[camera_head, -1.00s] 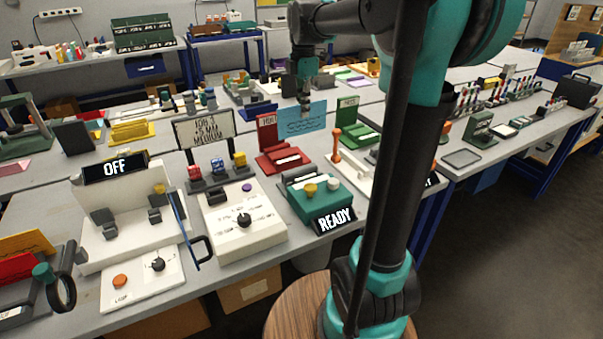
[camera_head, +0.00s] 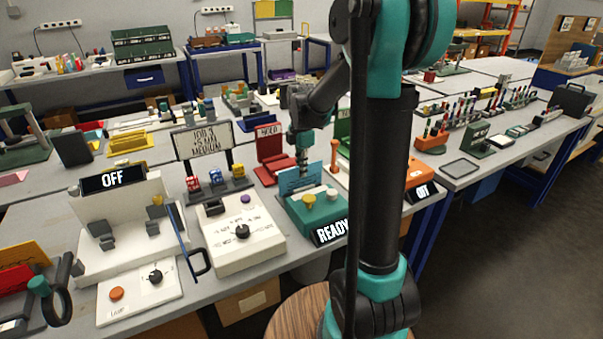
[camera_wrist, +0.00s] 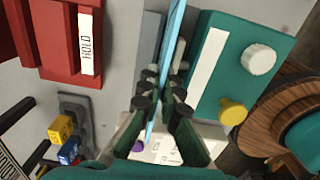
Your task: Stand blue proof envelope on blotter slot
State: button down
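The blue proof envelope (camera_head: 289,183) stands upright in my gripper (camera_head: 303,168), low at the back of the teal station (camera_head: 305,222) with the READY display. In the wrist view the envelope (camera_wrist: 174,45) is edge-on between the fingers of my gripper (camera_wrist: 165,88), which is shut on it. It runs between a grey strip (camera_wrist: 150,42) and the teal body (camera_wrist: 240,35). I take this station to be the blotter, but no label confirms it. The envelope's lower edge is hidden, so I cannot tell whether it sits in a slot.
A red HOLD holder (camera_head: 270,170) stands behind and left. A white dial box (camera_head: 243,238) is at left, with a rack of coloured blocks (camera_head: 218,184) behind it. An orange-topped lever (camera_head: 334,152) rises at right. The teal station carries yellow and white knobs (camera_head: 309,201).

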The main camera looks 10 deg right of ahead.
jog(key=shift+f, duration=0.65)
jog(key=shift+f, duration=0.15)
jog(key=c, duration=1.7)
grip_release()
notch_tip(320, 180, up, 12)
jog(key=shift+r, duration=0.15)
